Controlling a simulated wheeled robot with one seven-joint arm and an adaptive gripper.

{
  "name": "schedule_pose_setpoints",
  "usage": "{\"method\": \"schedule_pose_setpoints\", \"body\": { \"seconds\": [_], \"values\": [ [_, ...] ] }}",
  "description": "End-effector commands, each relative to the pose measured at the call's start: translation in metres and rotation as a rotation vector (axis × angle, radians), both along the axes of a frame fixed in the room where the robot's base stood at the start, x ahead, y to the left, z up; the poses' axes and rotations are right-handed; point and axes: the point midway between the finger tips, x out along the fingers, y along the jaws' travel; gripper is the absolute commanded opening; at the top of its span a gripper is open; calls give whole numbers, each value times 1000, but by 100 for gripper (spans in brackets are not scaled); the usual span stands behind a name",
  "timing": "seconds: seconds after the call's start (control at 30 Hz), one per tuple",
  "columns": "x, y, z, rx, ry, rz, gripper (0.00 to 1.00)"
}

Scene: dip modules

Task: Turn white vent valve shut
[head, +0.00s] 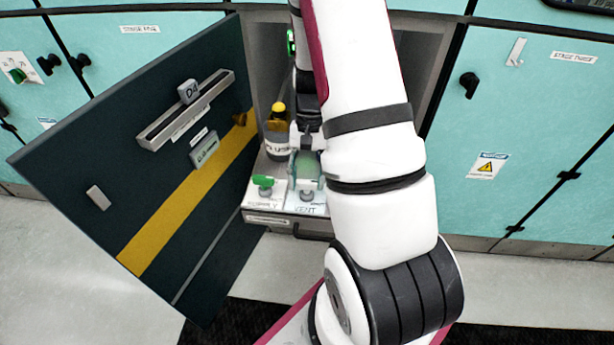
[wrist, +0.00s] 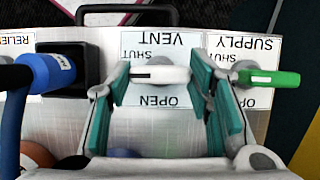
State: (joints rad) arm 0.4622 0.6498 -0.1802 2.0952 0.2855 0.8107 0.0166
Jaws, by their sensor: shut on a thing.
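The white vent valve handle (wrist: 162,74) lies sideways across the picture in the wrist view, on a plate lettered VENT, SHUT and OPEN. The lettering is upside down there, with SHUT above the handle and OPEN below. My gripper (wrist: 160,82) is shut on the handle, with a teal-padded finger at each end of it. In the head view my gripper (head: 306,168) reaches down over the vent plate (head: 308,209) inside the open compartment. The handle is mostly hidden there by my gripper and arm.
A green supply valve handle (wrist: 268,78) sits close beside my right-hand finger, and a blue fitting (wrist: 50,72) lies on the left. In the head view a yellow-capped bottle (head: 278,135) stands behind the plates. The dark D4 door (head: 95,165) hangs open on the left.

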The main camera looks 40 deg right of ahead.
Motion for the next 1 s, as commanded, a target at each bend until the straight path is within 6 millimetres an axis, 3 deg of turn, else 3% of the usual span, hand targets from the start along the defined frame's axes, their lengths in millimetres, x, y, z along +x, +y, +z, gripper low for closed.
{"method": "schedule_pose_setpoints", "body": {
  "seconds": [0.6, 0.63, 0.7, 1.0],
  "values": [
    [0, 0, 0, -1, 0, -43, 19],
    [0, 0, 0, -1, 0, -43, 51],
    [0, 0, 0, 0, 0, -43, 67],
    [0, 0, 0, 0, 0, -41, 67]
  ]
}}
